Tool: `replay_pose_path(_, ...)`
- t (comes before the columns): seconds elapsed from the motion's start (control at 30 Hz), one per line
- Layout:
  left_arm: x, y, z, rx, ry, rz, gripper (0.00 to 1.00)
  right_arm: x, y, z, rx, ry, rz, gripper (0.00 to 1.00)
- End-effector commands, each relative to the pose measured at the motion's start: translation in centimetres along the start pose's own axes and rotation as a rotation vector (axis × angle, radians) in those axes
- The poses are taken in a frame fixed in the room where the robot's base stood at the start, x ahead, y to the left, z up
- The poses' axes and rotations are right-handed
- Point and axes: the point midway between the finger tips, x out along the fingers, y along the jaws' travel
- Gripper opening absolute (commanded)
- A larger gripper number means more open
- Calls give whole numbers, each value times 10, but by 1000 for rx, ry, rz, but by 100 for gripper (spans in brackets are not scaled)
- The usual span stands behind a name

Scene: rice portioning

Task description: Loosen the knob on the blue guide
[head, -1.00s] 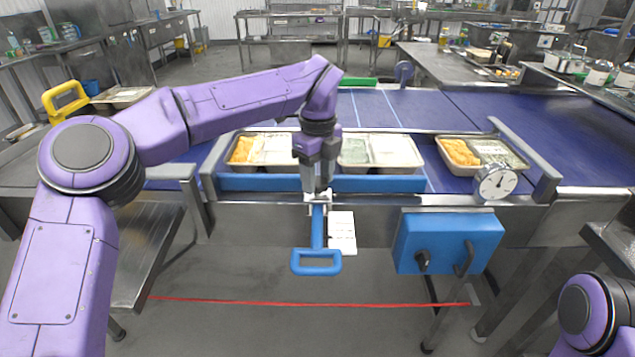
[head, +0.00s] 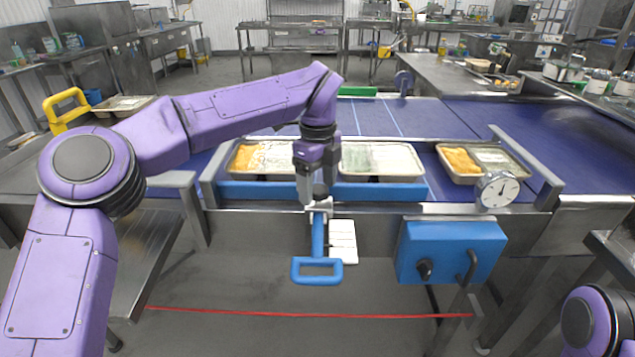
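The blue guide (head: 378,191) is a long bar along the front edge of the conveyor belt, just in front of the food trays. A dark knob (head: 320,190) stands near its middle, above a metal clamp (head: 319,206) with a blue handle (head: 317,271) hanging below. My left gripper (head: 311,193) points down at the knob from above. One grey finger shows on the knob's left side; the other finger is hidden or not distinct. I cannot tell whether the fingers touch or grip the knob. My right gripper is out of view; only part of my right arm shows at bottom right.
Trays of orange and white food (head: 262,158) sit behind the guide, with another tray (head: 462,161) further right. A dial gauge (head: 498,190) and a blue box (head: 450,251) with a black switch are at right. A white card (head: 343,241) hangs beside the handle.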

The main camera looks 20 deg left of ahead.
Motion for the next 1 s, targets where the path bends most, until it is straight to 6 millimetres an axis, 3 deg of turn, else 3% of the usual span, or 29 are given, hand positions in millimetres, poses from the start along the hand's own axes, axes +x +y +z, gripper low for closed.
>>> replay_pose_path(0.13,-2,0,0,1,0,1,74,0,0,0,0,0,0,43)
replay_pose_path(0.23,-15,0,0,-1,-1,0,74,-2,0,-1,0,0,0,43)
replay_pose_path(0.6,-96,0,0,0,-2,-1,74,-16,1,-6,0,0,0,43)
replay_pose_path(1.0,-105,0,0,0,1,1,74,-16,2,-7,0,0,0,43)
